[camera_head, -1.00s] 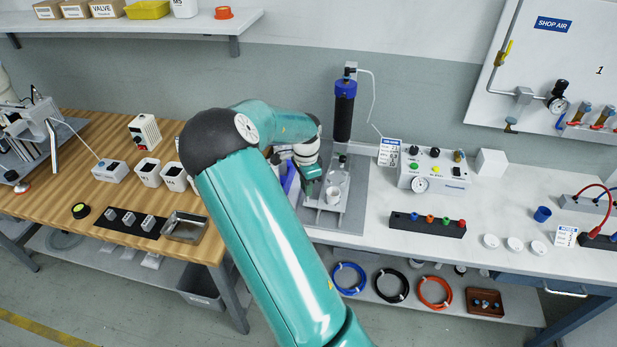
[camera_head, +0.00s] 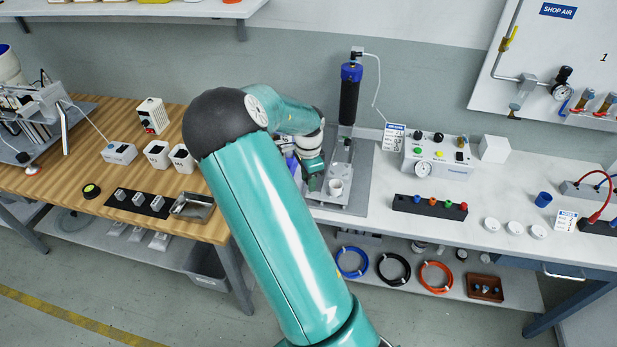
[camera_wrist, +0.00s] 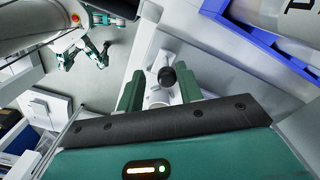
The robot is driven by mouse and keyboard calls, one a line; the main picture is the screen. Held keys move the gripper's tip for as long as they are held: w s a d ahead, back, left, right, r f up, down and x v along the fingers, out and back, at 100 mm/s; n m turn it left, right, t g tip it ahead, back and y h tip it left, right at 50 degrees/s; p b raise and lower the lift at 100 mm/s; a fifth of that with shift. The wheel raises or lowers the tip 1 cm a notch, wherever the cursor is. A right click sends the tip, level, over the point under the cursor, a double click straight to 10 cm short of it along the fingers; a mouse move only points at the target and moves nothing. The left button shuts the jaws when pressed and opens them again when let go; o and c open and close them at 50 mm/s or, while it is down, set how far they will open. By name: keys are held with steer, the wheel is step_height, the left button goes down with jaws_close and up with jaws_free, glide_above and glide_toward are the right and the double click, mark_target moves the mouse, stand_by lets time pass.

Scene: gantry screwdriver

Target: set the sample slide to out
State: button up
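The gantry screwdriver stands on a grey base plate (camera_head: 357,200), with a black and blue driver (camera_head: 349,98) upright above it. A grey slide carriage (camera_head: 341,168) with a small white cup (camera_head: 335,187) sits below the driver. My gripper (camera_head: 313,184) is just left of the cup, partly hidden by my arm. In the wrist view my gripper (camera_wrist: 160,86) has its two green fingers apart. A black round knob (camera_wrist: 167,75) on a pale mount shows between them; I cannot tell whether either finger touches it. The slide's full travel is hidden.
A blue-edged item (camera_wrist: 270,40) lies close beside my gripper. A control box (camera_head: 438,156) with a gauge stands right of the base plate. A black rack (camera_head: 430,207) with coloured knobs lies in front of that box. The wooden bench (camera_head: 60,190) is to the left.

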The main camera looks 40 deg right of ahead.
steer(key=shift+o, duration=0.3)
steer(key=shift+w+d, duration=0.15)
steer(key=shift+r, duration=0.3)
step_height(320, 180, up, 13)
stand_by(0.4)
steer(key=s+a+r+n+t, duration=0.2)
steer(key=s+a+r+n, duration=0.2)
steer(key=a, duration=0.5)
steer(key=s+a+r+n+t, duration=0.1)
steer(key=s+a+r+n, duration=0.3)
steer(key=s+a+n, duration=0.5)
steer(key=s+a+r+n+t, duration=0.2)
steer(key=s+a+r+n, duration=0.2)
steer(key=a, duration=0.7)
steer(key=shift+s+n+t, duration=0.3)
steer(key=shift+s+n, duration=1)
steer(key=shift+n, duration=0.7)
